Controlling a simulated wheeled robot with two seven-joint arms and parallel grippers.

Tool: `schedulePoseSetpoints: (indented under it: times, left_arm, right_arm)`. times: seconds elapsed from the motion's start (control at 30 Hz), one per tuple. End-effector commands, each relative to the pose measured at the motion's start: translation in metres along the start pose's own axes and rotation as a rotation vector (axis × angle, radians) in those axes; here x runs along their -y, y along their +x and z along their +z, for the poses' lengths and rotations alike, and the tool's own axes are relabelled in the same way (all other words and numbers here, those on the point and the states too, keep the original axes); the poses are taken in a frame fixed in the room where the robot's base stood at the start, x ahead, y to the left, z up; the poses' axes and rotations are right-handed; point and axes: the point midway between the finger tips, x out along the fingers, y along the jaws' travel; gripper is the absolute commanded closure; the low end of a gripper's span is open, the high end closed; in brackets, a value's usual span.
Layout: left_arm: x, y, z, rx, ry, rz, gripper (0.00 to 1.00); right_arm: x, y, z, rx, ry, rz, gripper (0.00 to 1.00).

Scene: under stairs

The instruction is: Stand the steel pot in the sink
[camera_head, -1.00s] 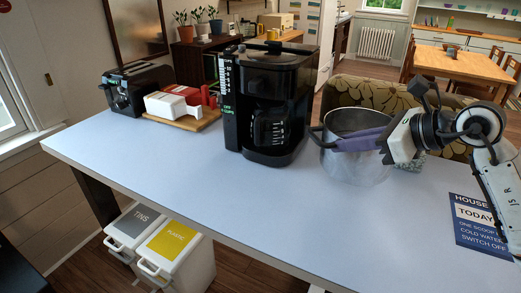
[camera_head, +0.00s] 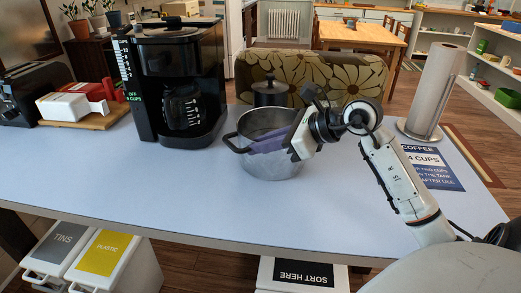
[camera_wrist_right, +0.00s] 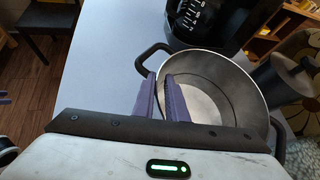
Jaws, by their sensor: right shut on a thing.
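The steel pot (camera_head: 272,165), open-topped with dark side handles, is upright on the pale worktop to the right of the coffee maker. My right gripper (camera_head: 257,146) reaches it from the right. Its purple fingers are shut on the pot's wall at the rim, close to one handle, and the right wrist view shows the pot (camera_wrist_right: 215,90) empty inside. The gripper hides part of the pot's near side in the head view. No sink is in view.
A black coffee maker (camera_head: 177,85) stands left of the pot. A dark knobbed canister (camera_head: 270,95) stands close behind it. A paper-towel roll (camera_head: 437,90) and a blue sign (camera_head: 432,167) are to the right. The worktop (camera_head: 180,185) in front is clear.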

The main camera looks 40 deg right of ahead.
Motion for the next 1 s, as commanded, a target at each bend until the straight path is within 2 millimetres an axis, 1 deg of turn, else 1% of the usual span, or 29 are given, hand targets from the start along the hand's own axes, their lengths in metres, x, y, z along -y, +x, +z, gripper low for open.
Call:
schedulePoseSetpoints:
  times: [0.17,0.3,0.33,0.4,0.43,0.7,0.8,0.87,0.97,1.0]
  left_arm:
    - [0.001,0.0,-0.006,-0.009,0.001,-0.001,0.69]
    - [0.001,0.003,-0.003,-0.01,0.002,-0.001,0.69]
    - [0.001,0.002,-0.004,-0.01,0.002,-0.001,0.69]
    - [0.001,0.002,-0.004,-0.01,0.002,-0.002,0.69]
    - [0.001,0.002,-0.004,-0.009,0.002,-0.002,0.69]
    - [0.001,0.001,-0.003,-0.006,0.001,-0.002,0.69]
    - [0.001,-0.001,-0.003,-0.003,0.001,-0.002,0.69]
    - [0.001,0.001,-0.001,-0.002,0.0,-0.001,0.69]
    - [0.001,0.003,0.002,-0.001,0.0,-0.001,0.69]
    - [0.001,0.004,0.003,-0.001,0.0,-0.001,0.69]
  right_arm:
    - [0.001,-0.002,0.003,0.006,-0.006,-0.004,1.0]
    - [0.001,0.001,0.0,0.005,-0.006,-0.004,1.0]
    - [0.0,0.001,-0.001,-0.001,-0.002,0.0,0.83]
    - [0.0,0.001,-0.001,-0.001,-0.002,0.0,0.71]
    - [0.0,0.001,-0.001,-0.001,-0.001,0.0,0.69]
    - [0.0,0.0,0.0,0.0,-0.001,0.0,0.69]
    - [0.001,-0.003,0.001,0.0,-0.001,-0.001,0.69]
    - [0.001,-0.01,0.0,0.0,-0.003,-0.003,0.69]
    - [0.001,-0.027,-0.001,-0.001,-0.005,-0.004,0.69]
    - [0.001,-0.036,-0.001,-0.003,-0.005,-0.004,0.69]
